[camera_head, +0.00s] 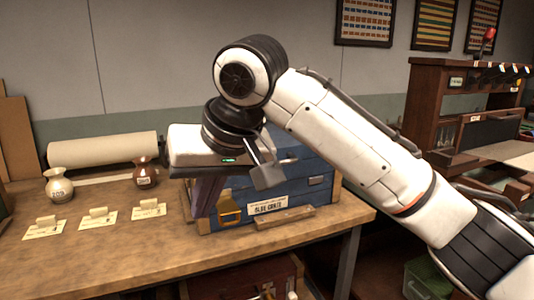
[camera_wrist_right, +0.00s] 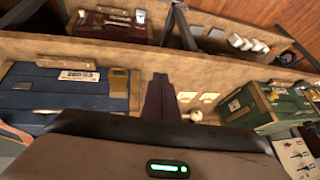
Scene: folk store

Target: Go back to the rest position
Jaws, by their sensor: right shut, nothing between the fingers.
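My right gripper (camera_head: 205,210) hangs from the white wrist, its dark fingers pointing down in front of the left end of the blue crate (camera_head: 317,181). The fingers are together and empty. In the right wrist view the shut fingers (camera_wrist_right: 160,78) show as one dark shape between the blue crate (camera_wrist_right: 35,88) and the green crate (camera_wrist_right: 284,107). My right arm crosses the head view from the lower right and hides part of the blue crate. My left gripper is in neither view.
A dark wooden desk (camera_head: 432,100) stands at right.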

